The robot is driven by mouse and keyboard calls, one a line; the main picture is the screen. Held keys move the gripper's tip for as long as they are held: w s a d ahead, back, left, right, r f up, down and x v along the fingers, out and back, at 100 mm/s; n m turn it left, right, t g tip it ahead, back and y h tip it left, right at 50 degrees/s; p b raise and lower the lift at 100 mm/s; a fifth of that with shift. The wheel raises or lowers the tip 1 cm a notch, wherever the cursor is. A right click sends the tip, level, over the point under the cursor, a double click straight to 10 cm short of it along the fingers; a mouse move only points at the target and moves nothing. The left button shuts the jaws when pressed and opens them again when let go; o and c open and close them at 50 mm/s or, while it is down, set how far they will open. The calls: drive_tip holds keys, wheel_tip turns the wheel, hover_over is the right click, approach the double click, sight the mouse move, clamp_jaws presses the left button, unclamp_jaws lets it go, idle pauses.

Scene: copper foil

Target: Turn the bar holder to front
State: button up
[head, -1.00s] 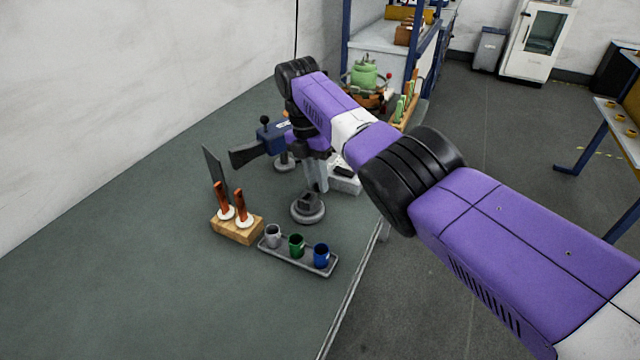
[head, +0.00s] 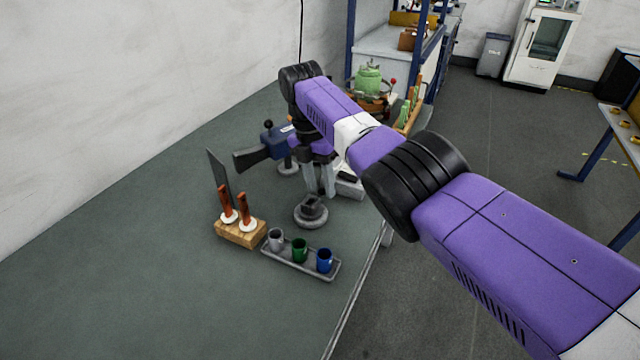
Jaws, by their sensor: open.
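A dark grey round piece (head: 310,213) stands on the green-grey bench, with a small squared block on top. It looks like the bar holder, though no label shows; which way its block faces is too small to tell. My gripper (head: 319,192) points down just behind and above it. Its two grey fingers are apart, with a visible gap and nothing seen between them. I cannot tell whether a fingertip touches the block. A blue device (head: 273,140) with a black ball knob and a dark flared arm stands left of my gripper.
A grey tray (head: 325,271) holds grey, green and blue cups in front. The bench's front left is clear.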

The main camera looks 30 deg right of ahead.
wheel_tip(320, 180, up, 8)
drive_tip(key=w, duration=0.1)
drive_tip(key=shift+w+a+f+b, duration=0.15)
drive_tip(key=shift+a+f+b, duration=0.1)
drive_tip(key=shift+a+b, duration=0.15)
